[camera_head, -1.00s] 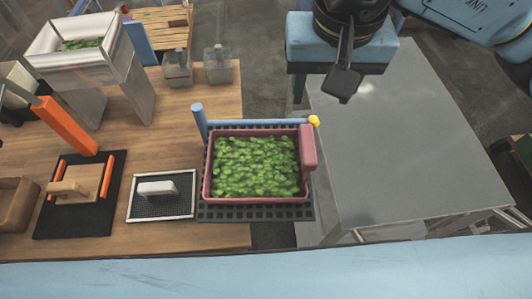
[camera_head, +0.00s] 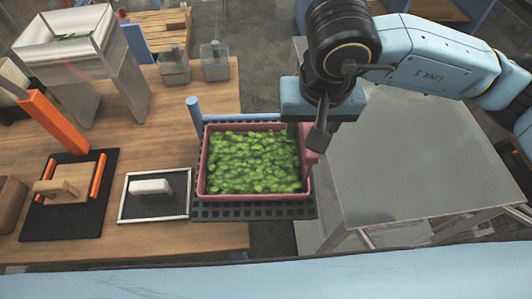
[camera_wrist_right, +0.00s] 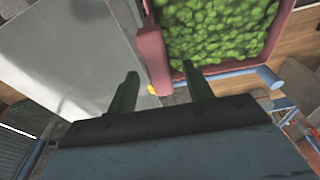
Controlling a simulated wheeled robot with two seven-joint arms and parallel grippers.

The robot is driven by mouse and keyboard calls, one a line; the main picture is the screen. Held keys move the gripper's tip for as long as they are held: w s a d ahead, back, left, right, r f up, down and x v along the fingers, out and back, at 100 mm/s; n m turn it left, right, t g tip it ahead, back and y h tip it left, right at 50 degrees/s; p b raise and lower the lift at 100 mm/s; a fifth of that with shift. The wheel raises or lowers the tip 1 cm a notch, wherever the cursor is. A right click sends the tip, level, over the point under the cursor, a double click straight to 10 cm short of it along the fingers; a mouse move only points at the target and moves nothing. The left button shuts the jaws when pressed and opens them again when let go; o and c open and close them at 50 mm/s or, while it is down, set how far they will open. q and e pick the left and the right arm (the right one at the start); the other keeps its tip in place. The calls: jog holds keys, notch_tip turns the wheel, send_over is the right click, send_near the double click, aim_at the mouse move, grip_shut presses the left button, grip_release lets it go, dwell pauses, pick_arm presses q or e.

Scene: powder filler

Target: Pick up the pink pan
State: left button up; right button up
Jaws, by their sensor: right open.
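The pink pan (camera_head: 203,165) is full of green pieces and sits on a dark perforated mat (camera_head: 255,210) at the table's right edge. Its pink handle block is on its right side and is partly hidden by my right gripper in the head view. My right gripper (camera_head: 312,140) is above and beside that handle. In the right wrist view, my right gripper (camera_wrist_right: 160,85) is open, with its two green fingers pointing toward the pan's handle (camera_wrist_right: 154,62), which lies ahead of and between them. No hold on the pan shows. My left gripper is not in view.
A blue rail (camera_head: 195,115) runs behind the pan. A framed mesh with a white handle (camera_head: 150,187) and a black mat (camera_head: 70,225) lie to the left. A grey table (camera_head: 430,160) stands at right, across a gap.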

notch_tip(320, 180, down, 4)
jog(key=shift+w+d+f+p, duration=0.1)
jog(key=shift+w+f+p, duration=0.1)
jog(key=shift+p, duration=0.6)
jog(key=shift+f, duration=0.45)
grip_shut()
